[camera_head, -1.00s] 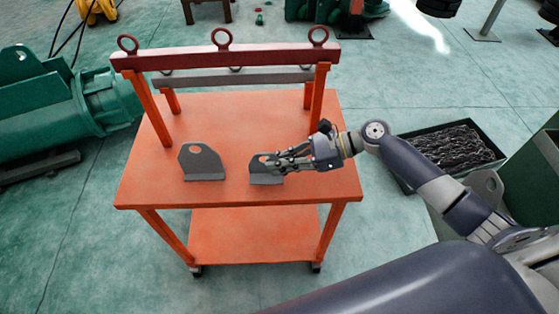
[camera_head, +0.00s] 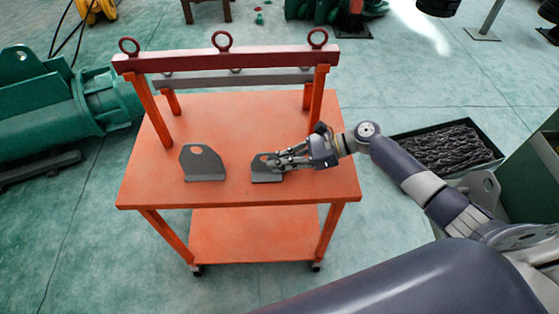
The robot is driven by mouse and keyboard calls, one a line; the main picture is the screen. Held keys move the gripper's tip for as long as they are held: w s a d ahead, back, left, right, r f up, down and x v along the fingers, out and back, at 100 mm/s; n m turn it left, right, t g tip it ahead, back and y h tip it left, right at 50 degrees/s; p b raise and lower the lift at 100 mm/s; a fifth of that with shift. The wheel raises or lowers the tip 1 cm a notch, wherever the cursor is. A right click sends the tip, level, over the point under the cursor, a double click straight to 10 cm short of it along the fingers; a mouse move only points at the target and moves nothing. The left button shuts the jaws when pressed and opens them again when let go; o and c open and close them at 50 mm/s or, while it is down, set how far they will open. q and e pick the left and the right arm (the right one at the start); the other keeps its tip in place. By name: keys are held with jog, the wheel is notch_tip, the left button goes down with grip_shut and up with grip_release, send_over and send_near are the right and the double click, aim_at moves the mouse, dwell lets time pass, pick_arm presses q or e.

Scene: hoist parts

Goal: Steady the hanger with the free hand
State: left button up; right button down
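Two grey hanger plates, each with a hole near the top and a flat foot, stand on the orange cart's top (camera_head: 225,120). The left plate (camera_head: 203,163) stands clear of any gripper. The right plate (camera_head: 264,173) has my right gripper (camera_head: 274,160) at its upper right side. The fingers converge at the plate and cover part of it near the hole. I cannot tell whether they are clamped on it or only beside it. My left gripper is out of view.
A dark red beam (camera_head: 225,60) with three rings spans the cart's back on orange posts, with a grey bar (camera_head: 232,78) behind it. A tray of chain (camera_head: 445,147) lies on the floor at right. A green machine (camera_head: 50,115) stands at left. The cart top's front left is clear.

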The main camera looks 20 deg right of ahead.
jog(key=shift+f, duration=0.1)
jog(key=c, duration=1.8)
grip_release()
jog(key=shift+f+b, duration=0.2)
jog(key=shift+b, duration=0.35)
jog(key=v, duration=0.3)
jog(key=b+v, duration=0.1)
jog(key=v, duration=0.7)
jog(key=shift+s+a+r, duration=0.15)
jog(key=shift+r, duration=0.1)
